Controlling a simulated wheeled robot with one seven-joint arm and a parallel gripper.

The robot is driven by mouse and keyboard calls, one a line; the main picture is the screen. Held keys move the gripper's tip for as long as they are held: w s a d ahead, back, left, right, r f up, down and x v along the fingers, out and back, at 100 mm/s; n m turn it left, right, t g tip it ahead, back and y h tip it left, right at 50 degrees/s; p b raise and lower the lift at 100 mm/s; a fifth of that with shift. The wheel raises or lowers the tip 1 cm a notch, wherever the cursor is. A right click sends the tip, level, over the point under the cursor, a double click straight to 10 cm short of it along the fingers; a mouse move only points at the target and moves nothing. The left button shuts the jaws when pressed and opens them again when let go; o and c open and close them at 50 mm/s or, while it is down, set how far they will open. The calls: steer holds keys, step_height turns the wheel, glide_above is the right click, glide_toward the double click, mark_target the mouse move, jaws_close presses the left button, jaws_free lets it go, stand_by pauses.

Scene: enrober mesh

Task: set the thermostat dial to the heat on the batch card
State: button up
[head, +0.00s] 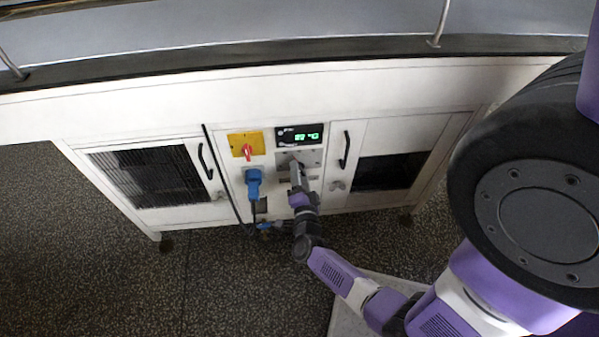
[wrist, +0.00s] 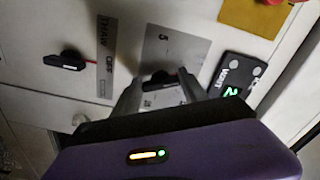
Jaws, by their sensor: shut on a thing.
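The thermostat dial (wrist: 158,78) is a small dark knob on a grey metal plate (wrist: 176,45) marked with a 5. In the wrist view my gripper (wrist: 160,88) has one finger on each side of the dial and is shut on it. In the head view my gripper (head: 295,166) reaches the grey plate (head: 312,157) just below the black display (head: 302,135), and hides the dial. The display shows green characters too small to read surely; it also shows in the wrist view (wrist: 232,88). I cannot make out a batch card.
Left of the display is a yellow plate (head: 246,143) with a red switch (head: 247,152). A blue plug (head: 253,182) sits below it. Black door handles (head: 205,161) (head: 344,149) flank the panel. The speckled floor (head: 240,290) in front is mostly clear.

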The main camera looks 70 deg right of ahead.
steer(key=shift+f+n, duration=0.1)
steer(key=shift+n, duration=0.3)
steer(key=o, duration=1.4)
steer(key=v, duration=0.8)
steer(key=shift+p, duration=0.3)
steer(key=shift+w, duration=0.1)
